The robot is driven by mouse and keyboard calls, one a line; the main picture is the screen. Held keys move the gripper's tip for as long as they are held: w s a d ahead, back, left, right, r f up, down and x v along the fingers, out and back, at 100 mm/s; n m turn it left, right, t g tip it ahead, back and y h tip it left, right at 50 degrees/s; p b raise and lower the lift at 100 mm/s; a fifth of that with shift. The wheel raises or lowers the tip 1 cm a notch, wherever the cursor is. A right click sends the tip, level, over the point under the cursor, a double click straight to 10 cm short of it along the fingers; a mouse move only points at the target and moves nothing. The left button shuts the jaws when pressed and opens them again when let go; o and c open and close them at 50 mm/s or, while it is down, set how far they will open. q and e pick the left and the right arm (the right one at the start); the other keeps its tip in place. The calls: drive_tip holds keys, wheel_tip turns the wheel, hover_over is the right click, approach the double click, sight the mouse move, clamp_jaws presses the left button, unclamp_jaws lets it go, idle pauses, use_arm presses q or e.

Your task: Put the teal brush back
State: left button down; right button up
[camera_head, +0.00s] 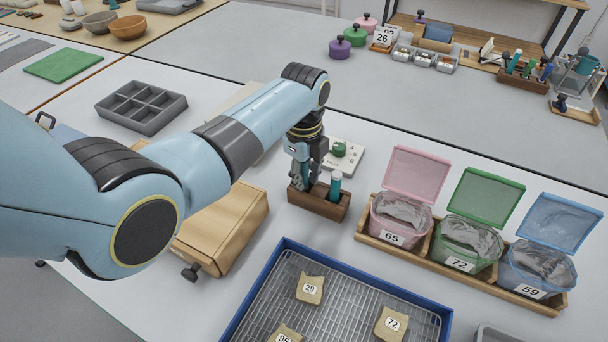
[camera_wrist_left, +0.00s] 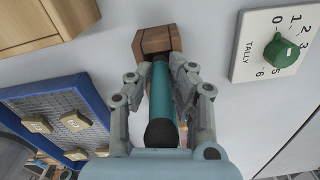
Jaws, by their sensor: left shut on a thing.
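My left gripper (camera_head: 304,186) points down over a brown wooden holder block (camera_head: 320,204). In the left wrist view its two fingers (camera_wrist_left: 160,95) are closed around the teal brush (camera_wrist_left: 159,88), whose dark end is towards the camera. The brush's far end meets the wooden block (camera_wrist_left: 158,40) in that view; how deep it sits cannot be told. In the head view a teal piece with a pale top (camera_head: 336,184) stands at the block, just right of the fingers. My right gripper is not in view.
A tally board (camera_head: 343,155) with a green knob is behind the block. Pink, green and blue lidded bins (camera_head: 391,220) stand right. A blue-rimmed tray (camera_head: 285,245) with numbered sherds is in front. A wooden box (camera_head: 225,225) lies left; a grey compartment tray (camera_head: 140,105) is farther back.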

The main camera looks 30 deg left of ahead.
use_arm(q)
drive_tip(key=c, duration=1.6)
unclamp_jaws()
drive_tip(key=shift+f, duration=0.1)
drive_tip(key=o, duration=0.4)
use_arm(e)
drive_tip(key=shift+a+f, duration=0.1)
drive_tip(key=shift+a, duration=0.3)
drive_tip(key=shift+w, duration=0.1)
use_arm(q)
drive_tip(key=shift+r, duration=0.2)
wheel_tip(320, 180, up, 12)
drive_tip(key=shift+f+p, duration=0.1)
drive_tip(key=shift+p, duration=0.65)
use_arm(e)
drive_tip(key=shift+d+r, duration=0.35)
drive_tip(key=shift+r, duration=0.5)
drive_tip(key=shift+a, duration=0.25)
